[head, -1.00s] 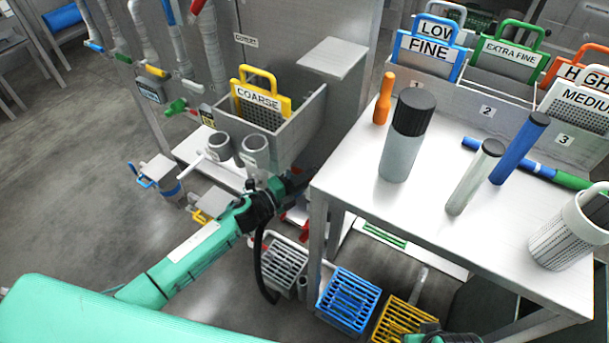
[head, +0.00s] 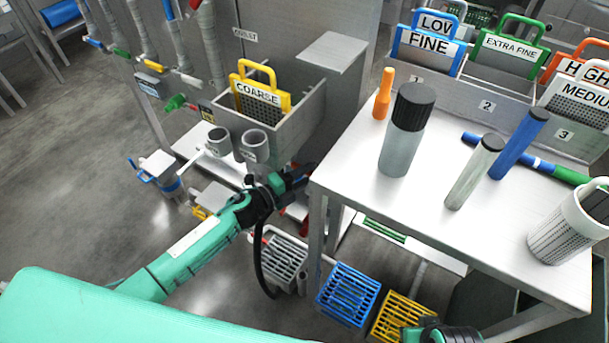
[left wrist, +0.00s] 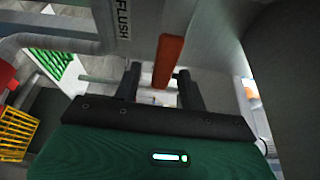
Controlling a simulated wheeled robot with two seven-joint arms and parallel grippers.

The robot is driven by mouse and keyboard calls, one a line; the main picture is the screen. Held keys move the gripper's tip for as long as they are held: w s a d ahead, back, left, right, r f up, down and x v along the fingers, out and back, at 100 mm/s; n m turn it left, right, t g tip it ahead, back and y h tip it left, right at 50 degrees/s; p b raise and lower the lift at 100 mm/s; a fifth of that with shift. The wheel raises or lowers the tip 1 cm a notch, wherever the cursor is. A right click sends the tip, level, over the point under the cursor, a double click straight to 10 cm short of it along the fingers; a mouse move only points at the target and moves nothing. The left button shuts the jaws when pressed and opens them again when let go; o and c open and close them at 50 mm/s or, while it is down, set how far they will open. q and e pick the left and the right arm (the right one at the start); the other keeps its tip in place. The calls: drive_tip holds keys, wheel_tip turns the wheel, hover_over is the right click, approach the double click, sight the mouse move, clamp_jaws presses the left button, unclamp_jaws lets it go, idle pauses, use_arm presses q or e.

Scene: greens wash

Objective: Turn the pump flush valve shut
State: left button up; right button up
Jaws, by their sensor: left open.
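The flush valve's orange-red lever (left wrist: 168,60) shows in the left wrist view, hanging beside a grey panel with a FLUSH label (left wrist: 122,18). My left gripper (left wrist: 160,88) is open, with one dark finger on each side of the lever's lower end in that view. I cannot tell whether either finger touches it. In the head view my left gripper (head: 304,176) reaches in beside the table's left edge, below the COARSE bin. The lever cannot be made out clearly there.
The metal table (head: 340,165) stands right of my left gripper, holding a grey black-capped cylinder (head: 402,145), an orange tool (head: 383,95) and several tubes. Blue (head: 348,295) and yellow (head: 402,318) grates lie low under it. Two grey cups (head: 254,148) are close above my left arm.

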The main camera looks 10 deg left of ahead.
use_arm(q)
drive_tip(key=v, duration=1.3)
drive_tip(key=shift+s+a, duration=0.2)
drive_tip(key=shift+a, duration=0.1)
use_arm(e)
drive_tip(key=shift+s+r, duration=0.2)
drive_tip(key=shift+r, duration=0.05)
drive_tip(key=shift+w+r, duration=0.15)
drive_tip(key=shift+w, duration=0.15)
